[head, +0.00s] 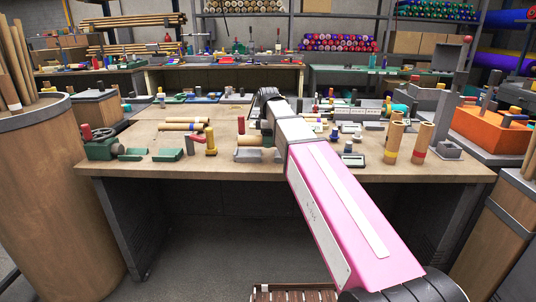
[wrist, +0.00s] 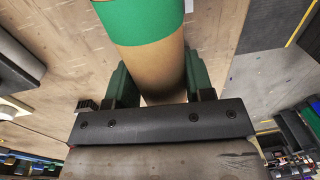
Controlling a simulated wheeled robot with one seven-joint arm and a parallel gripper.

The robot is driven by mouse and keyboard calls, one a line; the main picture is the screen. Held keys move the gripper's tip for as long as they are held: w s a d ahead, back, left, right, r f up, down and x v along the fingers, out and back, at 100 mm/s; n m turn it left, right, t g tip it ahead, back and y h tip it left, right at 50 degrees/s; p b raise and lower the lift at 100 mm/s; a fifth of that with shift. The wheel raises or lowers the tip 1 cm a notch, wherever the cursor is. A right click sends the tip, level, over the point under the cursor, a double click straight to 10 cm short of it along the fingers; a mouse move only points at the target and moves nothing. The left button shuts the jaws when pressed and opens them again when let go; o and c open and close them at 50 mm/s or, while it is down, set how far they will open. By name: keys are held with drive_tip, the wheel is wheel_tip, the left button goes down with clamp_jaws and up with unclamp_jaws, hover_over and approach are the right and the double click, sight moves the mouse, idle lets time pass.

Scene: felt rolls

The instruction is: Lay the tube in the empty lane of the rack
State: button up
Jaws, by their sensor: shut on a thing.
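My gripper (wrist: 158,84) is shut on a tan cardboard tube (wrist: 158,62) in the wrist view, with a dark green finger on each side of it. The tube has a broad green band and runs out of the top of the picture. In the head view my pink and grey arm reaches over the workbench and hides most of the gripper and the held tube. I cannot make out an empty lane.
An orange bin (head: 490,129) stands further right. Bare wood shows at the bench's left and front.

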drive_tip(key=shift+r, duration=0.95)
idle(0.6)
